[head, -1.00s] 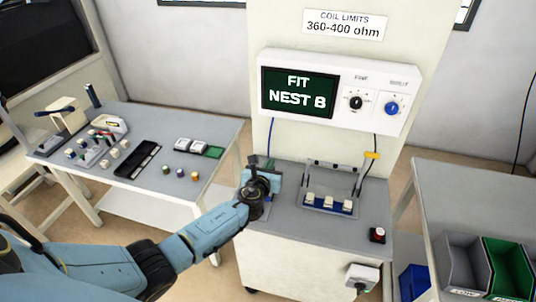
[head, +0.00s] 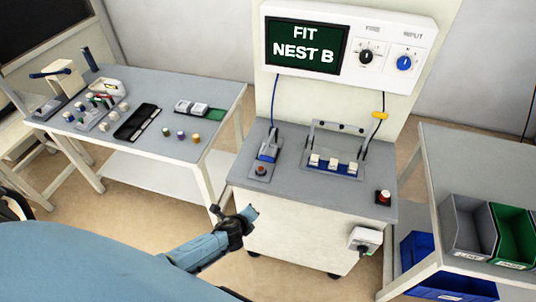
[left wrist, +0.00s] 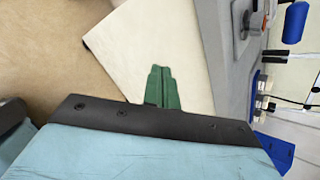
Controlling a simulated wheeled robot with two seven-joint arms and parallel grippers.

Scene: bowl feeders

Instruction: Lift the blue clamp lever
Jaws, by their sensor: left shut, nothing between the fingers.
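The blue clamp lever (head: 268,149) is on a small grey clamp fixture (head: 260,171) at the left of the grey cart top. The lever also shows as a blue handle (left wrist: 295,22) at the upper right of the left wrist view. My left gripper (head: 250,212) is in front of the cart, below its top edge and apart from the lever. Its green fingers (left wrist: 161,75) are together and empty in the left wrist view. My right gripper is not in view.
A hinged frame with white pieces in a blue nest (head: 333,168) stands right of the clamp. A red button (head: 383,197) is near the cart's right edge. A parts table (head: 215,100) is at left, and grey and green bins (head: 513,235) are at right.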

